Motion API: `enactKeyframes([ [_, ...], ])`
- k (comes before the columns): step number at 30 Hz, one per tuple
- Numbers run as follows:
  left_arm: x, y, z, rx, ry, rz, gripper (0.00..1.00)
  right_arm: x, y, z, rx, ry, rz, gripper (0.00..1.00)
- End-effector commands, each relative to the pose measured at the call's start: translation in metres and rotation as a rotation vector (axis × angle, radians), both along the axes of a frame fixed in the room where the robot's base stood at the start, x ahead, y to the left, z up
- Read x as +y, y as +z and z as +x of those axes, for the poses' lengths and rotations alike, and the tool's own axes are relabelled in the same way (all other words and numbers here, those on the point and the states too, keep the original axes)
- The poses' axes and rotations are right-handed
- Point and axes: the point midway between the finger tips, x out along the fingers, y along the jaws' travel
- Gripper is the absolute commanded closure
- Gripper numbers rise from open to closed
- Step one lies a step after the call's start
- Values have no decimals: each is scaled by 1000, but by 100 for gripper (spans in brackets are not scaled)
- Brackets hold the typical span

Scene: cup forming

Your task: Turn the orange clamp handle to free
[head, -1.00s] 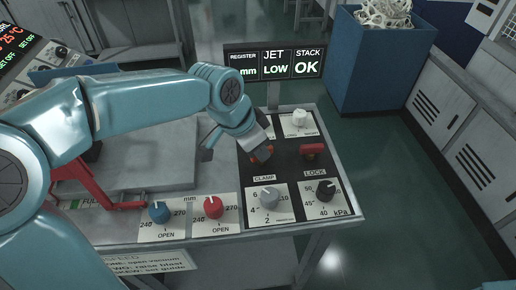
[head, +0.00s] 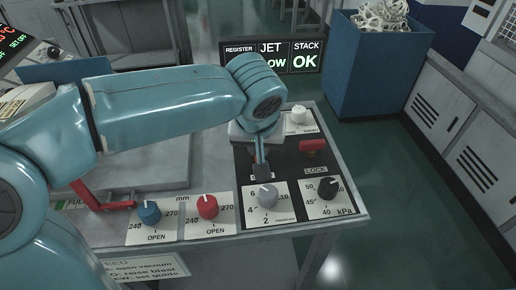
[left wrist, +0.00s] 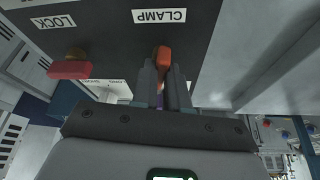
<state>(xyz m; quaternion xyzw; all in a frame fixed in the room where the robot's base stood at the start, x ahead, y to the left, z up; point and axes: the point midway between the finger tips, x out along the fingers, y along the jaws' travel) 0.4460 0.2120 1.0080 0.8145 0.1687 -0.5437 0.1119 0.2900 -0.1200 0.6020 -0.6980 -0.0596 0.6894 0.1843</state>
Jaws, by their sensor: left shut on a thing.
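The orange clamp handle (left wrist: 163,59) shows in the left wrist view, just below the CLAMP label (left wrist: 158,16). My left gripper (left wrist: 163,78) is shut on it, with one dark finger on each side. In the head view my left gripper (head: 262,168) points down onto the black panel (head: 290,168), and my wrist and fingers hide the handle and its label there. My right gripper is in neither view.
The red lock handle (head: 312,146) stands close to the right of my gripper. A grey knob (head: 265,196), a black knob (head: 328,187), a red knob (head: 207,206) and a blue knob (head: 149,212) line the front edge. A white knob (head: 298,114) is behind.

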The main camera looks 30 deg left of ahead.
Motion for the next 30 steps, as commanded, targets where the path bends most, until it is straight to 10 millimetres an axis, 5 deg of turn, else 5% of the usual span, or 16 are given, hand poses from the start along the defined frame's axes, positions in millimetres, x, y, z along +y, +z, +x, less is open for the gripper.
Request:
enactKeyframes([
  [12,-2,0,1,-2,215,-2,100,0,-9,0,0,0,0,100],
  [30,-1,1,2,-3,256,-3,100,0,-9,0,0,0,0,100],
])
